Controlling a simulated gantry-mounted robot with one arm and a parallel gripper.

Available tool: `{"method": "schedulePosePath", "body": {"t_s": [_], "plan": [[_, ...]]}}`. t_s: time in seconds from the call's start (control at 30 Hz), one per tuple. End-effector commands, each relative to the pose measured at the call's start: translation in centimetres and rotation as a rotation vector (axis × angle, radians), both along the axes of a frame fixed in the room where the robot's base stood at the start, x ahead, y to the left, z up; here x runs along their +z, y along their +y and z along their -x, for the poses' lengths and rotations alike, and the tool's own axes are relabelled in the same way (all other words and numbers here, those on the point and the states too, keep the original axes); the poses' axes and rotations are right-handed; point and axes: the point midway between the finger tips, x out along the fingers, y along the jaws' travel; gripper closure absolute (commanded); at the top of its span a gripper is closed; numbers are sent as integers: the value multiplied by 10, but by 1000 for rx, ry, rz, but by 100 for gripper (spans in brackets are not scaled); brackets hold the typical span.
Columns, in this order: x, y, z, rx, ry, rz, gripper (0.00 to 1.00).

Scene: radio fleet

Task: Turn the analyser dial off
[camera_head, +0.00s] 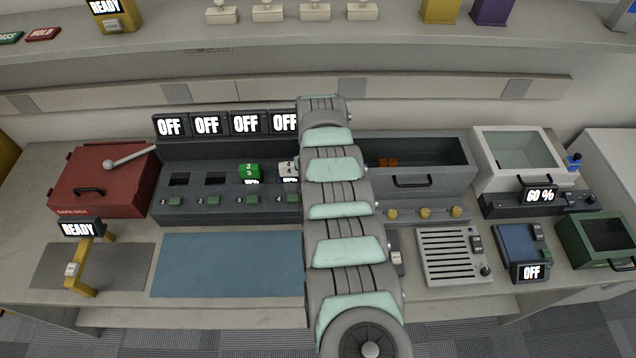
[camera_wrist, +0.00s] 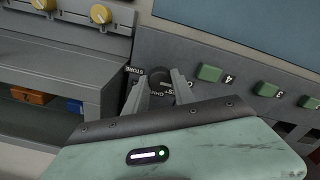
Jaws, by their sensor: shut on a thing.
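The analyser (camera_head: 225,150) is a dark grey unit with a row of bays, green buttons and screens that read OFF. Its black dial (camera_wrist: 160,76) shows in the wrist view, ringed by white labels, of which STORE is legible and the others are partly covered or turned. My gripper (camera_wrist: 159,78) has one finger on each side of the dial and is shut on it. I cannot tell which label the dial points to. In the head view my arm covers the dial and the gripper.
A green radio (camera_head: 250,171) and a white one (camera_head: 287,169) sit in analyser bays. Right of my arm is a grey bin unit (camera_head: 440,180) with yellow knobs (camera_head: 455,212). A blue mat (camera_head: 228,264) lies bare in front, and a red safe box (camera_head: 105,183) stands left.

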Motion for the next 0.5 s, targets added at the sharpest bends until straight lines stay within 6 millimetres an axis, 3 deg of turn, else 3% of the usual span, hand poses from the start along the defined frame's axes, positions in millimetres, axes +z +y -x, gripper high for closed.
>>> {"method": "schedulePosePath", "body": {"t_s": [0.23, 0.27, 0.5], "plan": [[0, 0, 0, 1, 0, 1, 100], [0, 0, 0, 0, 0, 0, 67], [0, 0, 0, 0, 1, 0, 48]]}}
